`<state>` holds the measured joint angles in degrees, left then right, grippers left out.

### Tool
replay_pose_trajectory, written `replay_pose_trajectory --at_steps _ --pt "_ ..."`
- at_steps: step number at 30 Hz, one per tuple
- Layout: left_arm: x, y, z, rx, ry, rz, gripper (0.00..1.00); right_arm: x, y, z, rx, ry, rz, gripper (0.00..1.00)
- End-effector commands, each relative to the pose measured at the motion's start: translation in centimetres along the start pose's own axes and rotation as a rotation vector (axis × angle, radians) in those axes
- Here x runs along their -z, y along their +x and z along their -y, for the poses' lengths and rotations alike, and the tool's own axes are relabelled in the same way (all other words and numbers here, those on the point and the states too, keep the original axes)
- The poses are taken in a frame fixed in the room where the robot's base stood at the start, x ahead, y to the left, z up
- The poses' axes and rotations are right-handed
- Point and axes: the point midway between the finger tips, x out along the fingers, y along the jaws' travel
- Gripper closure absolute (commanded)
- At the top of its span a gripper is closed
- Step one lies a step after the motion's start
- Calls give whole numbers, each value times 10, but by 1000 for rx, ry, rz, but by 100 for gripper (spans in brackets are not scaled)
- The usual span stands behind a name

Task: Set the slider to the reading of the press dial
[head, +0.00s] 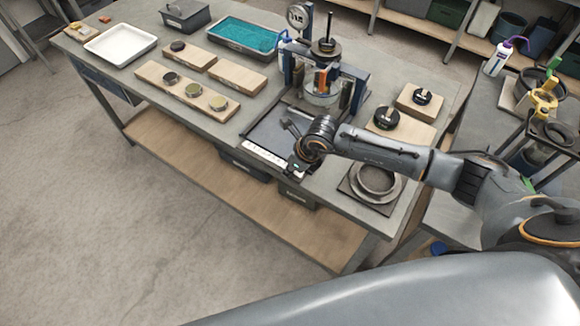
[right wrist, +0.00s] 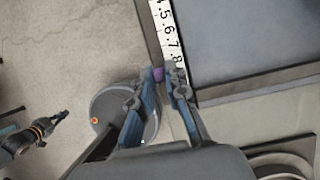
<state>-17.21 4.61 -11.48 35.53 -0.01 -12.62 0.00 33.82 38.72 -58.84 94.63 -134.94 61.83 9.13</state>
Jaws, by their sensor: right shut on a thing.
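The press (head: 322,85) stands at the back of the bench, with its round white dial (head: 298,17) on a post at its upper left. The dial is too small to read. A white number scale (head: 262,157) runs along the front edge of the press's dark base plate. In the right wrist view the scale (right wrist: 166,30) shows numbers 4 to 8. My right gripper (head: 296,166) is at the scale's right end. The fingers partly hide the knob.
A round grey dish (head: 376,182) sits on a dark mat right of the base plate. Wooden blocks with black knobs (head: 386,119) stand behind it. Wooden boards with discs (head: 193,91), a teal tray (head: 243,35) and a white tray (head: 120,44) lie to the left.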

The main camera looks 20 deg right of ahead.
Motion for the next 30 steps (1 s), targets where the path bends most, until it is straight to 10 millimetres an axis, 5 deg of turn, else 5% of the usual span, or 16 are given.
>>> replay_pose_trajectory --at_steps 5,18,30 --pt "-2 19 0 0 0 0 100 -17 13 0 1 0 6 100" --pt "-9 97 -3 -1 -1 0 100 -108 52 1 2 1 7 100" --pt "-10 108 -3 -1 -1 0 100 -130 53 1 1 0 -1 100"
